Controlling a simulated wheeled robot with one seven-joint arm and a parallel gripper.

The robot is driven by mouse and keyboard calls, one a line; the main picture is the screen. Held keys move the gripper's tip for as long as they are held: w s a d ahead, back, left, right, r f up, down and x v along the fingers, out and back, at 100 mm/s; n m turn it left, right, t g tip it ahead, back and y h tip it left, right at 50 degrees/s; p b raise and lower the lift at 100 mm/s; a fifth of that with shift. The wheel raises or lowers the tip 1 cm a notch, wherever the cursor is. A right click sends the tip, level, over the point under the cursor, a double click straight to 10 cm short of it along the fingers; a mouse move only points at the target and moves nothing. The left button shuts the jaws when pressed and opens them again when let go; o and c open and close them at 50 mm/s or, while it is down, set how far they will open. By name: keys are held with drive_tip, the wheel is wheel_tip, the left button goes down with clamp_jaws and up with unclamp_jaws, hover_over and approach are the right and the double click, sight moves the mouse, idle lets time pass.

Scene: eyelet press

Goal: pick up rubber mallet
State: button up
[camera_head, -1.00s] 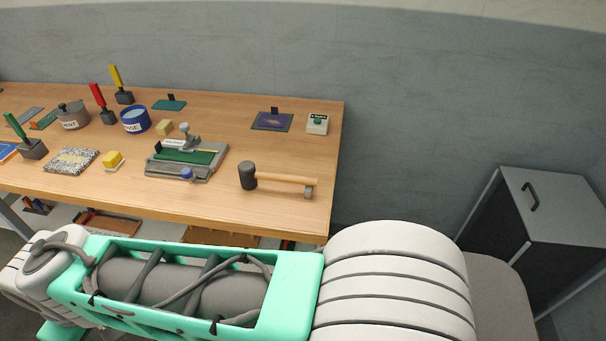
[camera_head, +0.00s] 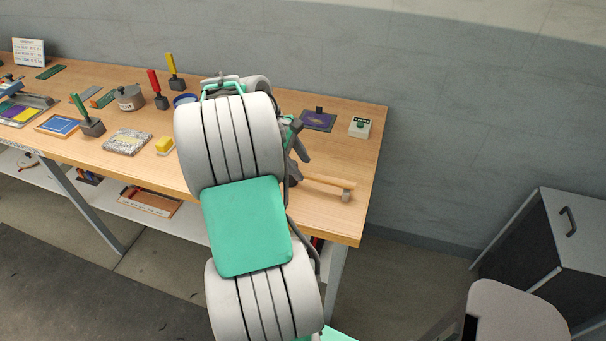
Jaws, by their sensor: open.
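The rubber mallet lies on the wooden table near its right front corner. Its light wooden handle (camera_head: 326,181) shows, with a grey block under or at its right end; the dark head is hidden behind my arm and gripper. My gripper (camera_head: 300,163) is partly in view, its dark fingers just above or beside the left part of the mallet. The fingers are open, and nothing is seen held between them. My arm covers much of the gripper, so I cannot tell whether it touches the mallet.
A purple pad (camera_head: 318,121) and a small box with a green button (camera_head: 360,127) stand behind the mallet. A dark cabinet (camera_head: 558,240) stands at the right.

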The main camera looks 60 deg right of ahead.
sight(304, 173)
drive_tip(key=x, duration=0.5)
drive_tip(key=shift+w+a+f, duration=0.1)
drive_tip(key=shift+w+f, duration=0.05)
drive_tip(key=shift+w, duration=0.05)
drive_tip(key=shift+c, duration=0.6)
clamp_jaws()
